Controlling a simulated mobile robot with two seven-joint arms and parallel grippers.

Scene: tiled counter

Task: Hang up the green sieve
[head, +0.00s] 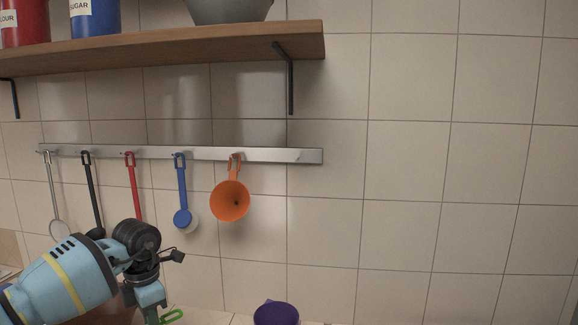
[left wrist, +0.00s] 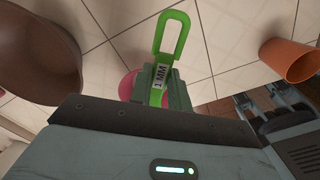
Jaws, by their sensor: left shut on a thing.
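The green sieve shows mainly as a green handle with a long loop at its end (left wrist: 172,40). A small part of the green handle (head: 172,316) also shows at the bottom of the head view. My left gripper (left wrist: 163,86) is shut on the handle, and the loop sticks out beyond the fingers. The sieve's bowl is hidden. The metal rail (head: 270,155) runs along the tiled wall, above and to the right of my left gripper. Its right end, right of the orange funnel (head: 230,201), holds nothing, and a small hook seems to show there.
A wooden shelf (head: 190,48) with a bracket (head: 290,85) is above. A purple bowl (head: 276,313) stands below.

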